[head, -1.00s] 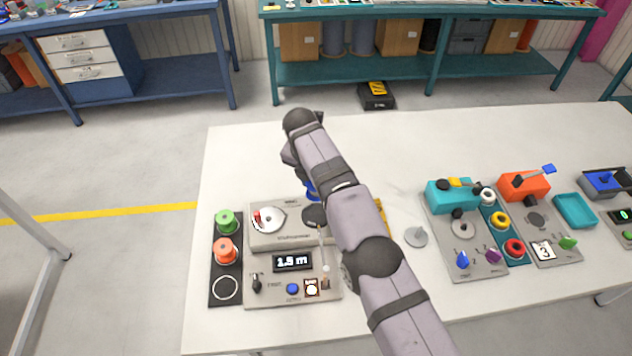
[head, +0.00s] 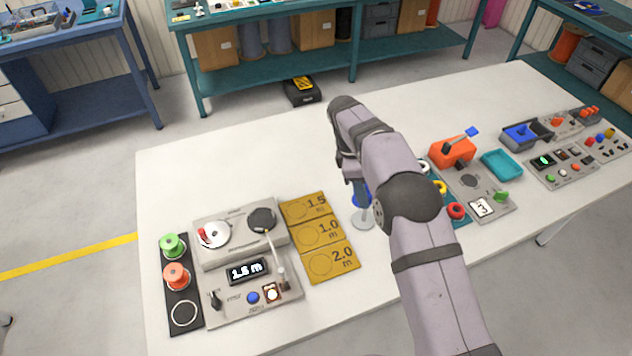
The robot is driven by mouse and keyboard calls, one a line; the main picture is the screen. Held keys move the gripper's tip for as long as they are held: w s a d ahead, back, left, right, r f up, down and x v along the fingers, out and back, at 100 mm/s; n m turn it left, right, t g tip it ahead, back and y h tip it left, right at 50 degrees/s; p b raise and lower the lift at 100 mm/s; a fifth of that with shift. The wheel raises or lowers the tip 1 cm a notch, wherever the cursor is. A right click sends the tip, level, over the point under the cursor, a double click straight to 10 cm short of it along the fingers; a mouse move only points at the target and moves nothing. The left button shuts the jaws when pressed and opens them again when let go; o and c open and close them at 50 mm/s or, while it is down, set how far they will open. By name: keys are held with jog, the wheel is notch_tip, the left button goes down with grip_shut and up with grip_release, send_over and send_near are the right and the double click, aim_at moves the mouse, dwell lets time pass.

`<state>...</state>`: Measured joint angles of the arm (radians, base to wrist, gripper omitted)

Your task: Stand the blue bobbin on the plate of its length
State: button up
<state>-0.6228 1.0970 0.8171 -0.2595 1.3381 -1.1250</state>
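The blue bobbin (head: 359,199) is partly hidden behind my arm. It hangs under the wrist, above or at the grey round stand (head: 363,219); I cannot tell whether they touch. My gripper (head: 358,191) is mostly hidden by my arm, but the bobbin has travelled with it, so it appears shut on the bobbin. Three yellow plates lie left of it: the 1.5 m plate (head: 296,212) at the back, the 1.0 m plate (head: 309,239) in the middle and the 2.0 m plate (head: 325,266) in front. All three are empty. The machine's display (head: 247,271) appears to read 1.5 m.
The grey winding machine (head: 203,258) stands left of the plates. A black strip (head: 182,330) holds a green bobbin (head: 172,245) and an orange bobbin (head: 176,276). Other stations, with an orange device (head: 452,152) and a teal tray (head: 501,164), stand to the right. The table's back left is clear.

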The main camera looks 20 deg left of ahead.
jog(key=s+d+f+m+g+y, duration=0.1)
jog(key=s+d+m+g+y, duration=0.15)
jog(key=d+m, duration=0.75)
jog(key=s+d+m+g+y, duration=0.1)
jog(key=s+d+m+g, duration=0.15)
jog(key=d+m, duration=0.75)
jog(key=w+a+f+m+t+y+b, duration=0.15)
jog(key=w+a+m, duration=0.25)
jog(key=a+m, duration=0.4)
jog(key=w+a+f+m+t+y+b, duration=0.1)
jog(key=w+a+f+m+b, duration=0.15)
jog(key=a+m, duration=0.45)
jog(key=a+f+m, duration=0.1)
jog(key=a+m, duration=0.1)
jog(key=a, duration=0.5)
jog(key=s+a+f+m+t, duration=0.1)
jog(key=a+m, duration=0.1)
jog(key=a, duration=0.6)
jog(key=s+a+f+m+t+b, duration=0.1)
jog(key=a+m, duration=0.1)
jog(key=a, duration=0.6)
jog(key=shift+s+f+m+t, duration=0.15)
jog(key=shift+m+t, duration=0.1)
jog(key=shift+m, duration=0.15)
jog(key=shift+s+a+m, duration=0.35)
jog(key=shift+a+m, duration=0.05)
jog(key=shift+a, duration=0.35)
jog(key=shift+f+b, duration=1.8)
jog(key=shift+f, duration=0.5)
